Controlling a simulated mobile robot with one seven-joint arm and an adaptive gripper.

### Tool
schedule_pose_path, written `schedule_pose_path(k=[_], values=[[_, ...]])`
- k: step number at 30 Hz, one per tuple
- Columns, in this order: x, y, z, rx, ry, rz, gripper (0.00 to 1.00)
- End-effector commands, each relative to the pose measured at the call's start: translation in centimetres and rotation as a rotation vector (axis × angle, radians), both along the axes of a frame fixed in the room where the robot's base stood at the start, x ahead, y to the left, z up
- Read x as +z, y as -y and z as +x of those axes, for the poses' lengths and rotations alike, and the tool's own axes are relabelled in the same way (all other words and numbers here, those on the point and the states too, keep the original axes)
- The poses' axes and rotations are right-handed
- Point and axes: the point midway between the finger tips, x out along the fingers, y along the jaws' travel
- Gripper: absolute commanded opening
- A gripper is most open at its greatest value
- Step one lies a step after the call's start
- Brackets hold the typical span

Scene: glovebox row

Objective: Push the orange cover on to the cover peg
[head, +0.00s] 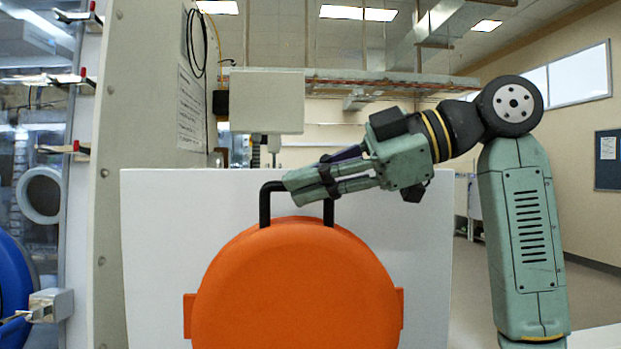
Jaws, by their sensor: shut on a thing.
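The orange cover (297,290) is a large round disc with a black handle (265,205) on top and small tabs at both sides. It stands upright in the lower middle of the head view, in front of a white panel. My gripper (290,184) comes in from the right and is shut on the black handle, with its fingers lying across the handle's top. The lower part of the cover is cut off by the frame. I cannot make out the cover peg.
The white panel (160,260) stands close behind the cover. A grey post (130,110) rises at the left, with a blue round part (14,290) and a metal latch (50,304) beyond it. A pale box (266,101) hangs above the handle. Open floor shows at the right.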

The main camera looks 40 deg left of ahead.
Motion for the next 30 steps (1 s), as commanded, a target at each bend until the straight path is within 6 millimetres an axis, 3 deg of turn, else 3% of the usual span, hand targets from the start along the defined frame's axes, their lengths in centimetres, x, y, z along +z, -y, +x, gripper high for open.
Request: schedule_pose_path(k=[30], values=[[-0.15, -1.06, 0.89, -0.002, 0.000, 0.001, 0.00]])
